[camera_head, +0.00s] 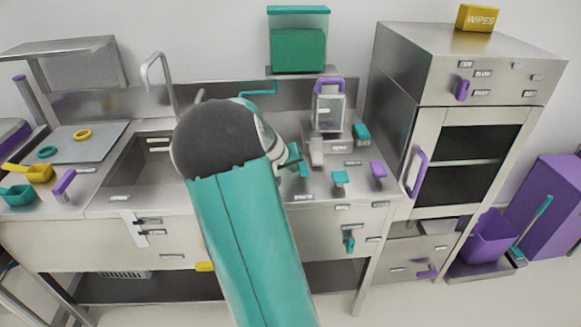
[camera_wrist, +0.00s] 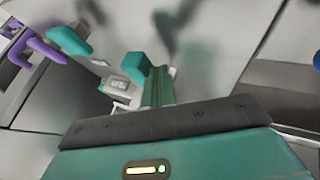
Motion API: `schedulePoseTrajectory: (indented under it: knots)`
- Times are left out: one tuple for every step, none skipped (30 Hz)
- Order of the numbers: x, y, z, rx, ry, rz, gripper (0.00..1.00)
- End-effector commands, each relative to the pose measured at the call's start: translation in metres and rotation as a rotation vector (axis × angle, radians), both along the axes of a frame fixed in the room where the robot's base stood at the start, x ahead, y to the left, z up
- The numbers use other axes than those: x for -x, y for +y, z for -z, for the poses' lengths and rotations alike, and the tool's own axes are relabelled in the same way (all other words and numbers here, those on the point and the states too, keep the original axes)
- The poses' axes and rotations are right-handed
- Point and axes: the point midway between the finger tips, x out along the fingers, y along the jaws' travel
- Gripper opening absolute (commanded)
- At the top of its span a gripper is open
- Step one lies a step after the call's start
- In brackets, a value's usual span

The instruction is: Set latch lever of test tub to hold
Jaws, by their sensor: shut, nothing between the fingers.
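My gripper (camera_head: 301,164) is partly hidden behind my arm in the head view, low over the right part of the steel counter. In the wrist view its teal fingers (camera_wrist: 157,88) are together, with nothing seen between them. The wrist view shows a teal-tipped part (camera_wrist: 136,66) close to the fingers; contact is unclear. The small labels are unreadable.
A sink (camera_head: 140,165) lies left of my arm. A steel cabinet (camera_head: 437,75) with a purple door handle bounds the counter on the right. A teal knob (camera_head: 348,243) sticks out of the counter front. A purple bin (camera_head: 488,238) stands low at the right.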

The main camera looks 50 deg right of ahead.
Motion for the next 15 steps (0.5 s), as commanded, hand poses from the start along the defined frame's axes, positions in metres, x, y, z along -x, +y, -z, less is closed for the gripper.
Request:
schedulePoseTrajectory:
  knots:
    - [0.003,-0.001,0.0,-0.001,-0.001,-0.016,0.0]
    - [0.004,-0.002,0.0,-0.001,-0.001,-0.031,0.0]
    - [0.007,-0.002,0.0,-0.001,-0.001,-0.052,0.0]
    - [0.008,-0.003,0.0,-0.001,-0.001,-0.071,0.0]
    - [0.01,-0.004,0.0,-0.001,-0.001,-0.091,0.0]
    - [0.012,-0.005,-0.001,-0.001,-0.002,-0.118,0.0]
    - [0.014,-0.006,-0.001,-0.001,-0.002,-0.138,0.0]
    - [0.015,-0.007,0.0,-0.001,-0.003,-0.16,0.0]
    - [0.017,-0.008,0.0,-0.001,-0.002,-0.185,0.0]
    - [0.018,-0.009,-0.001,0.0,-0.004,-0.206,0.0]
    - [0.02,-0.01,-0.001,-0.001,-0.004,-0.223,0.0]
    - [0.021,-0.011,-0.001,0.0,-0.003,-0.247,0.0]
    - [0.022,-0.012,0.0,-0.001,-0.002,-0.264,0.0]
    - [0.023,-0.012,0.0,-0.001,-0.001,-0.281,0.0]
    - [0.024,-0.013,0.0,-0.001,-0.003,-0.302,0.0]
